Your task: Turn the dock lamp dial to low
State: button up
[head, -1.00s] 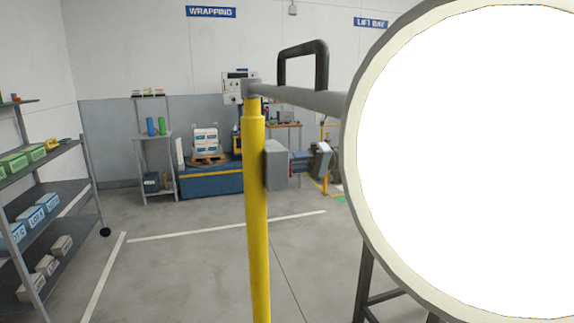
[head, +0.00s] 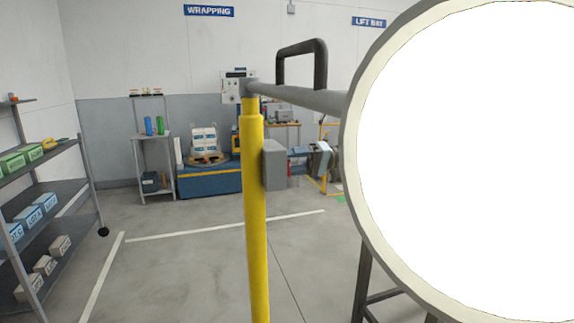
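The dock lamp's big lit white face (head: 465,160) with its cream rim fills the right side of the head view. A grey bar joins it to a yellow post (head: 256,220). A grey box (head: 274,165) is fixed to the post below the bar. I cannot make out the dial or its setting; it may be on a side of the box turned from the camera. My gripper (head: 297,153) is just right of the box, pointing left at it. Whether it touches anything is too small to tell, and so is its opening. The lamp head hides part of my arm.
A black handle (head: 302,62) stands on the bar. A grey shelf rack (head: 60,190) with bins is at the left. A blue wrapping machine (head: 210,183) and a small shelf stand (head: 153,140) are at the back. The floor between is clear.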

jog(key=v, duration=1.3)
jog(key=shift+d, duration=0.3)
jog(key=shift+w, duration=0.1)
jog(key=s+a+f+m+t+h, duration=0.1)
jog(key=s+a+m+h, duration=0.15)
jog(key=s+h, duration=0.4)
jog(key=s+a+f+m+t+h, duration=0.1)
jog(key=s+a+h, duration=0.2)
jog(key=s, duration=0.6)
jog(key=s+d+m+t+h, duration=0.1)
jog(key=s+d+t+h, duration=0.1)
jog(key=s, duration=0.5)
jog(key=s+d+r+m+t+h, duration=0.1)
jog(key=s+d+t+h, duration=0.2)
jog(key=s+d, duration=0.2)
jog(key=s+d+m+t+h, duration=0.2)
jog(key=s+d+t+h, duration=0.1)
jog(key=s, duration=0.7)
jog(key=shift+d+r+t, duration=0.2)
jog(key=shift+d+t, duration=0.1)
jog(key=shift+d, duration=0.5)
jog(key=shift+s, duration=0.1)
jog(key=shift+c, duration=0.3)
